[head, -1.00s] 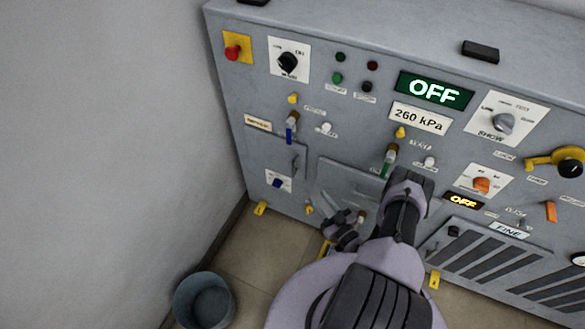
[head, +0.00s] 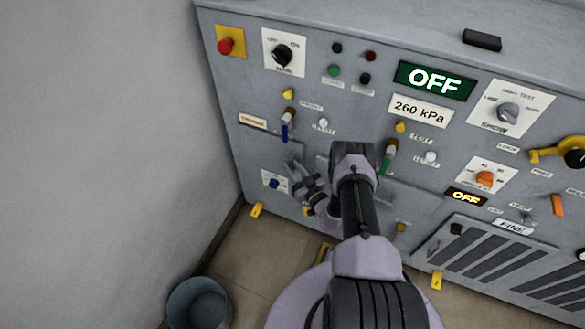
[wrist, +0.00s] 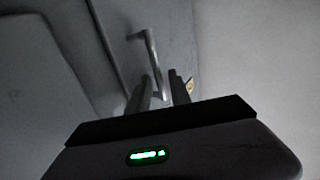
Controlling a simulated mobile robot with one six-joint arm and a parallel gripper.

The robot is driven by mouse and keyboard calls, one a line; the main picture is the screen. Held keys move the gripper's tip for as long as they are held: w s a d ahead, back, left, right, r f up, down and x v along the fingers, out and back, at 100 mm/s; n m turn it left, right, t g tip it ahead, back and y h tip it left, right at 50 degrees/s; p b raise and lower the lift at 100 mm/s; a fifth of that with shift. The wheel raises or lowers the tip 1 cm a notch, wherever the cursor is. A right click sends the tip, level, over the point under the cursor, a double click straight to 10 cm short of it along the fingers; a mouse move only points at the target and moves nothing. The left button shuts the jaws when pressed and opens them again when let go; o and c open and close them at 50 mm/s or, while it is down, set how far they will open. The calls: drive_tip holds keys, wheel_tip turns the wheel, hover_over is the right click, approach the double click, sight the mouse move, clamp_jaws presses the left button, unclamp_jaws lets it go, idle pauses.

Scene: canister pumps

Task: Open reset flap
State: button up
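A grey flap (head: 262,146) is set in the left part of the machine's front and looks closed; I cannot read its label clearly. Its handle, a pale bent bar (wrist: 152,56), stands out from the panel in the wrist view. My gripper (head: 296,168) is at the flap's right side in the head view and hides the handle there. In the wrist view the two fingers (wrist: 163,88) are apart, with the handle's lower end between them. I cannot tell whether either finger touches it.
A blue-tipped lever (head: 286,127) sticks out just above the gripper. A white plate with a blue knob (head: 274,184) is at lower left. A larger panel (head: 408,198) lies right of my arm. A bucket (head: 200,303) stands on the floor at lower left.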

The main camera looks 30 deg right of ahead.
clamp_jaws()
idle(1.2)
